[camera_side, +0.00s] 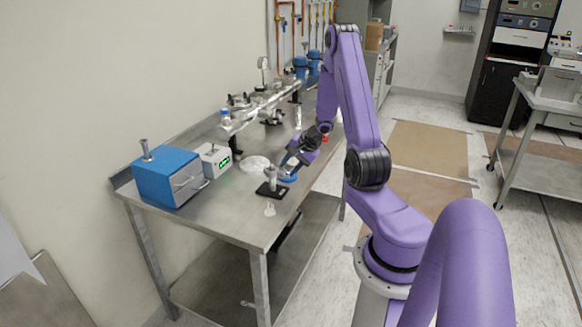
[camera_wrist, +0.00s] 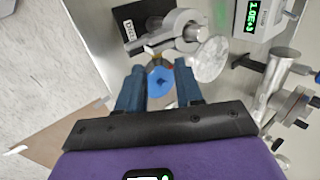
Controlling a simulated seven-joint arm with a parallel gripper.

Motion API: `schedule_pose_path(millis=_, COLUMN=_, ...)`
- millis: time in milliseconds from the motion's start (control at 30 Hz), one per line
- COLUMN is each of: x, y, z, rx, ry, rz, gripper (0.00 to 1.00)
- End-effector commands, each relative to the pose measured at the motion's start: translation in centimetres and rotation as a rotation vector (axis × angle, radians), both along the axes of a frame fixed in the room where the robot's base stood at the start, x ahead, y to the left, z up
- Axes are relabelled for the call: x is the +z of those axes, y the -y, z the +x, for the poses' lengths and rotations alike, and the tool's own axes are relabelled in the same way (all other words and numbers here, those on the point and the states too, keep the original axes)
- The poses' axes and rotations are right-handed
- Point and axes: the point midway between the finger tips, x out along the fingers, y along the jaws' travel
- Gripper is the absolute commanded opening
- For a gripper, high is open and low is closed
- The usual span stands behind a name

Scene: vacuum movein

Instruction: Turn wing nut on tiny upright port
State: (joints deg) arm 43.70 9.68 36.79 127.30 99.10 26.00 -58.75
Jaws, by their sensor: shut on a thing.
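The tiny upright port (camera_side: 270,174) is a metal fitting standing on a black base (camera_side: 271,189) near the table's front edge. In the wrist view the labelled black base (camera_wrist: 131,27) is at the top, with the port's silver clamp (camera_wrist: 183,32) over it. My gripper (camera_side: 290,163) comes down beside the port from the right. In the wrist view my gripper (camera_wrist: 158,72) has its blue fingers at the clamp's near side, shut on the small wing nut there. The wing nut is mostly hidden between the fingertips, and its turn angle cannot be told.
A blue disc (camera_wrist: 160,82) shows between the fingers, below the clamp.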

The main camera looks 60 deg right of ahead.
Motion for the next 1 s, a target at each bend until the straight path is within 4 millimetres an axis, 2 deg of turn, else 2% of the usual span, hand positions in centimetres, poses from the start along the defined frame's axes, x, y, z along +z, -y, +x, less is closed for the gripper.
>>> schedule_pose_path(millis=500, x=-0.03, y=-0.12, z=-0.01, rx=0.002, ry=-0.048, rz=-0.006, gripper=0.05)
schedule_pose_path(millis=533, x=-0.03, y=-0.11, z=-0.01, rx=0.002, ry=-0.048, rz=-0.006, gripper=0.42)
schedule_pose_path(millis=600, x=-0.02, y=-0.10, z=-0.01, rx=0.002, ry=-0.047, rz=-0.006, gripper=0.62)
schedule_pose_path(millis=1000, x=0.01, y=-0.14, z=0.09, rx=0.002, ry=-0.037, rz=-0.002, gripper=0.62)
